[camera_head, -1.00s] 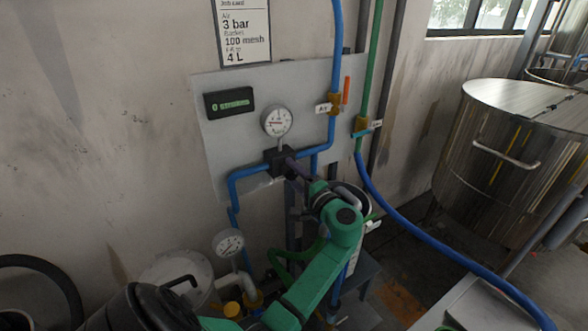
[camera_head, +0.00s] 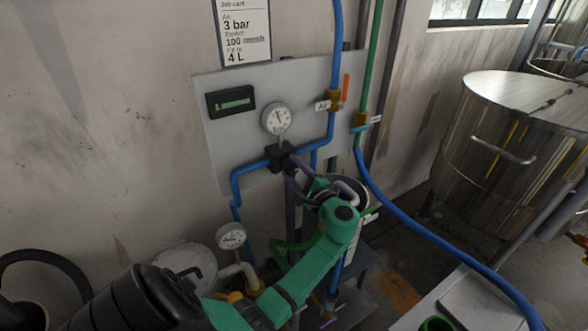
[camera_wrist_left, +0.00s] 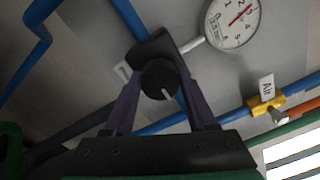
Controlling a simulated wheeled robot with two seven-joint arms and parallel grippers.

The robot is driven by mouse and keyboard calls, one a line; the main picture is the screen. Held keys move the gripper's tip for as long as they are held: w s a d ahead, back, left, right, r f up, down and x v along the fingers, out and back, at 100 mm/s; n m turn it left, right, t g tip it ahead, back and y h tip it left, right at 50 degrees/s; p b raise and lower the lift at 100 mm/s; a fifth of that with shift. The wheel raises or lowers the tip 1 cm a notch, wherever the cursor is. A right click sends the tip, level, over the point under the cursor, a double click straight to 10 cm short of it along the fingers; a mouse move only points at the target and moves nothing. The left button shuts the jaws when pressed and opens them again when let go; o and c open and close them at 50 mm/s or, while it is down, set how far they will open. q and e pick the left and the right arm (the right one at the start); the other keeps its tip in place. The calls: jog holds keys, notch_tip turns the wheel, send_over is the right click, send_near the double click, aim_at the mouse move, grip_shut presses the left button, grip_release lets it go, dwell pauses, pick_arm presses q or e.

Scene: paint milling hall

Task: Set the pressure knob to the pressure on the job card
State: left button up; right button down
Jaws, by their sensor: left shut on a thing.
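The job card (camera_head: 246,34) on the wall reads Air 3 bar, Basket 100 mesh, and 4 L. The pressure knob (camera_wrist_left: 160,78) is black, round and has a pale mark; it sits on a dark regulator block (camera_head: 279,158) in the blue pipe. My left gripper (camera_head: 293,170) is shut on the knob, one purple finger on each side in the left wrist view (camera_wrist_left: 158,92). The gripper hides the knob in the head view. The round gauge (camera_head: 277,118) above the block also shows in the wrist view (camera_wrist_left: 233,22); its red needle is off the low end, exact reading unclear.
A small green display (camera_head: 231,102) is on the grey panel (camera_head: 221,151). The Air valve (camera_head: 334,101) with an orange handle is at right. A second gauge (camera_head: 231,237) stands lower left. A steel tank (camera_head: 492,150) and a blue hose (camera_head: 425,240) are at right.

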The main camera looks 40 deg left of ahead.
pick_arm(q)
jog(key=shift+a+r, duration=0.15)
jog(key=shift+r, duration=0.2)
jog(key=o, duration=1.2)
jog(key=shift+o, duration=0.9)
jog(key=shift+a+f, duration=0.2)
jog(key=shift+f, duration=0.05)
jog(key=shift+s+d+f, duration=0.1)
jog(key=shift+d, duration=0.3)
jog(key=b+v, duration=0.4)
jog(key=v, duration=0.9)
jog(key=shift+s+d, duration=0.15)
jog(key=shift+d, duration=0.2)
